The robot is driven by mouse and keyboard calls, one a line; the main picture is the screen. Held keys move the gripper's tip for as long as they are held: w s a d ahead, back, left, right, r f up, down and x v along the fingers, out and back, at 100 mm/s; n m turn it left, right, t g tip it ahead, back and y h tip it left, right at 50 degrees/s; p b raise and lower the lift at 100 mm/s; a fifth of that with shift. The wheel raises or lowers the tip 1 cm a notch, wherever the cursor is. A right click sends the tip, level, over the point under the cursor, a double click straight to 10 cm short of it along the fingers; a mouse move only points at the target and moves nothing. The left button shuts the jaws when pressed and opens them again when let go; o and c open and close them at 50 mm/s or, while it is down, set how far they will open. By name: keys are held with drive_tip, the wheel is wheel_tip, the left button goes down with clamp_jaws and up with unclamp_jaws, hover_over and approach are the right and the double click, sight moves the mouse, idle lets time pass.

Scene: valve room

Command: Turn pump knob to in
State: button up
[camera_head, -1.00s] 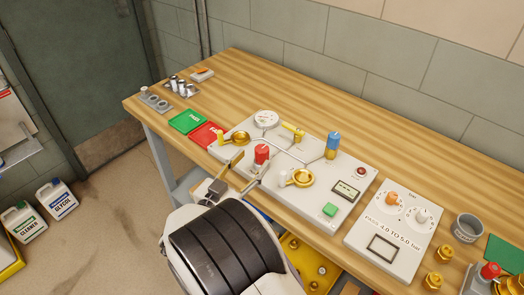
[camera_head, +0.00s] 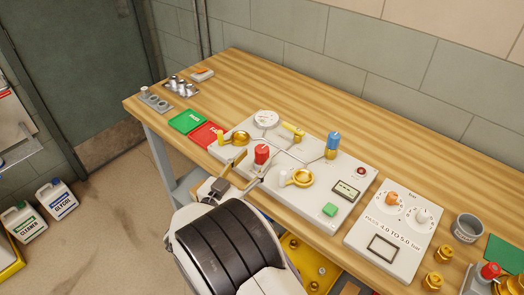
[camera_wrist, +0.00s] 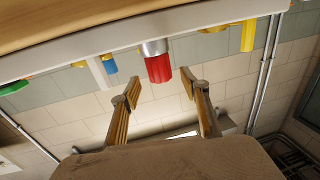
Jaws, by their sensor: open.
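A red ribbed knob on a silver stem (camera_head: 261,154) stands on the white valve panel (camera_head: 225,152). In the wrist view the red knob (camera_wrist: 160,68) lies ahead of and between the fingertips, with clear space on both sides. My gripper (camera_head: 250,167) is open and empty, close in front of it; it also shows in the wrist view (camera_wrist: 161,87). Contact is not visible. Which control is the pump knob cannot be read; the panel's small labels are too small.
The wooden bench (camera_head: 290,97) is clear behind.

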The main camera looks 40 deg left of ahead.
sight(258, 156)
drive_tip(key=shift+w+a, duration=0.2)
drive_tip(key=shift+w, duration=1.05)
drive_tip(key=shift+w+a, duration=0.2)
drive_tip(key=shift+w, duration=1)
drive_tip(key=c, duration=1.1)
